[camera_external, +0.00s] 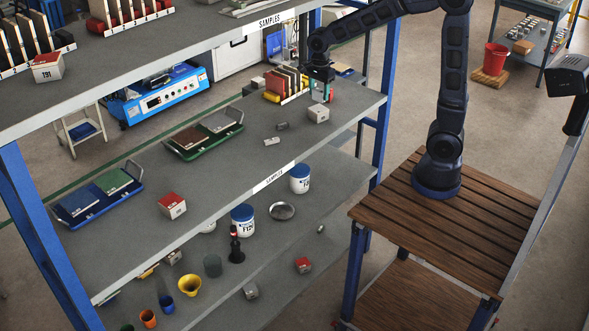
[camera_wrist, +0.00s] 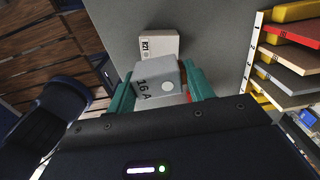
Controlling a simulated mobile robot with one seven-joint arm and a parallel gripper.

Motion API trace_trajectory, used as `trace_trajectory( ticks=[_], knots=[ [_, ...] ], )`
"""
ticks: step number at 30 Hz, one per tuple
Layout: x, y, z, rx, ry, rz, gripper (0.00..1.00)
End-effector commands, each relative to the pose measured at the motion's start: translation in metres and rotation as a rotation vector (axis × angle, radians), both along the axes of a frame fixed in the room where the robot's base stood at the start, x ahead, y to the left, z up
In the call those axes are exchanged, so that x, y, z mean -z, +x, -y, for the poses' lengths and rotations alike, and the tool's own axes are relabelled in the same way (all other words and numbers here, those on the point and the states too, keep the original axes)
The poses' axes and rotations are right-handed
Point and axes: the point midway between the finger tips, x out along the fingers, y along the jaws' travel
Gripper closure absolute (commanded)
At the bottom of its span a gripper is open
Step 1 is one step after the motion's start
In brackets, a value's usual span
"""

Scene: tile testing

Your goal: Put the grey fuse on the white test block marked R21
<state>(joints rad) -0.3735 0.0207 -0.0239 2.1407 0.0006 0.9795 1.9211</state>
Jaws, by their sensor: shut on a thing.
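My gripper (camera_external: 321,97) is over the right end of the middle shelf, its teal fingers shut on the grey fuse. In the external view the block (camera_external: 318,114) stands on the shelf just below my gripper. I cannot tell whether fuse and block touch.
A rack of upright tiles (camera_external: 287,83) stands close left of my gripper and also shows in the wrist view (camera_wrist: 290,60). Small grey pieces (camera_external: 272,141) lie on the shelf to the left. A green tray (camera_external: 205,147) is farther left. A blue post (camera_external: 384,100) rises at the shelf's right end.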

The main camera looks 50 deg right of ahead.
Motion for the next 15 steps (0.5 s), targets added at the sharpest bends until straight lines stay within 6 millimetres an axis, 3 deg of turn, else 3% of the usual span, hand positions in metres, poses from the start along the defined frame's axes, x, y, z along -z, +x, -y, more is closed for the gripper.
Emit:
trace_trajectory(
  ticks=[9,15],
  knots=[
    [0.035,0.000,0.000,-0.001,-0.001,-0.001,0.71],
    [0.036,0.000,0.000,-0.001,0.000,0.000,0.71]
  ],
)
